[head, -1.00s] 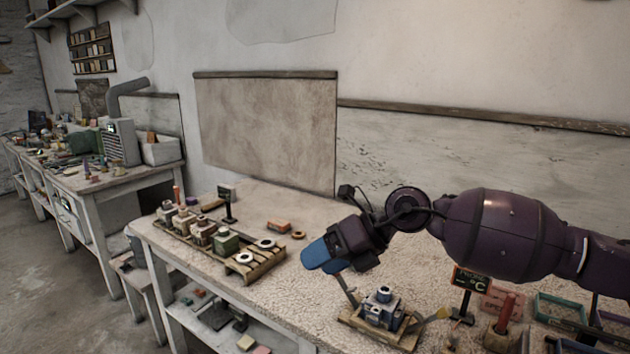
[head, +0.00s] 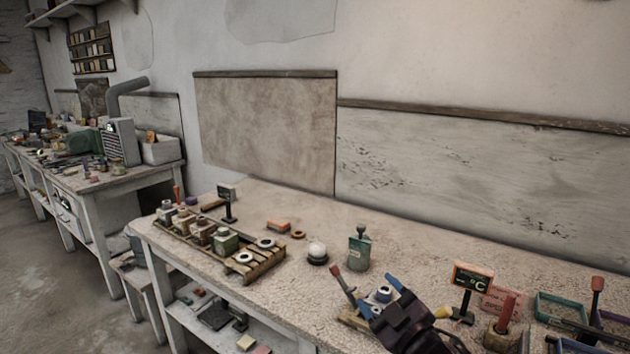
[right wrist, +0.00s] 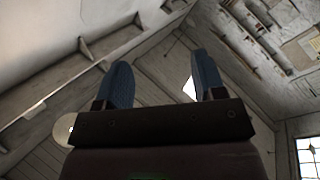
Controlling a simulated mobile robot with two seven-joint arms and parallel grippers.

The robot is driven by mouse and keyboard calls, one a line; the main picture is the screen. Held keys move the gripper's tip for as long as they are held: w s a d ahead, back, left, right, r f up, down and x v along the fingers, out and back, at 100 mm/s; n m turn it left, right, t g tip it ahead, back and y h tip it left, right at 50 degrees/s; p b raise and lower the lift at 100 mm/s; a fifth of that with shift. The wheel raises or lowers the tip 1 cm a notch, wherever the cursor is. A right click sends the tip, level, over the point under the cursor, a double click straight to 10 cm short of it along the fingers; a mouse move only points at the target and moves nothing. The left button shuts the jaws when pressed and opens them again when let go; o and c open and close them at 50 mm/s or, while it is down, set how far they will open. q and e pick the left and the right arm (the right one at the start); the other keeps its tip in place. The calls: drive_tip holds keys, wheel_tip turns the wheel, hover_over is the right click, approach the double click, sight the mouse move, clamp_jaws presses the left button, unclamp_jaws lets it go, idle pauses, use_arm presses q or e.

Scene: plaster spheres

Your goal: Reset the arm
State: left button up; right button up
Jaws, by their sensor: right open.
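My right gripper (head: 377,294) is low in the middle right of the head view, with its dark body in front of the table's front part. Its two blue fingers stand apart with nothing between them in the right wrist view (right wrist: 160,88), where they point up toward the roof boards. In the head view it covers part of a small grey-blue block device (head: 383,293) on a wooden base. I cannot tell how far it is from that device. My left gripper is not in view.
The worktable (head: 300,285) holds a wooden rack (head: 253,267) of small blocks at left, a white ball on a dark stand (head: 317,253), a green bottle (head: 359,248), a °C sign (head: 471,281) and a green tray (head: 560,308). Clear tabletop lies toward the back wall.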

drive_tip(key=s+d+f+m+g+h, duration=0.1)
drive_tip(key=s+d+f+m+h, duration=0.3)
drive_tip(key=f, duration=0.4)
drive_tip(key=s+d+f+m+g+h, duration=0.1)
drive_tip(key=s+d+f+m+h, duration=0.1)
drive_tip(key=s+d+f+m, duration=0.35)
drive_tip(key=s+d+f+m+g+h, duration=0.1)
drive_tip(key=s+d+f+g, duration=0.1)
drive_tip(key=s+f, duration=0.5)
drive_tip(key=s+d+f+m+g+h, duration=0.1)
drive_tip(key=s+d+f+h, duration=0.1)
drive_tip(key=s+d+f, duration=0.2)
drive_tip(key=s+f, duration=0.3)
drive_tip(key=s, duration=0.4)
drive_tip(key=shift+f+g, duration=0.35)
drive_tip(key=shift+g, duration=0.05)
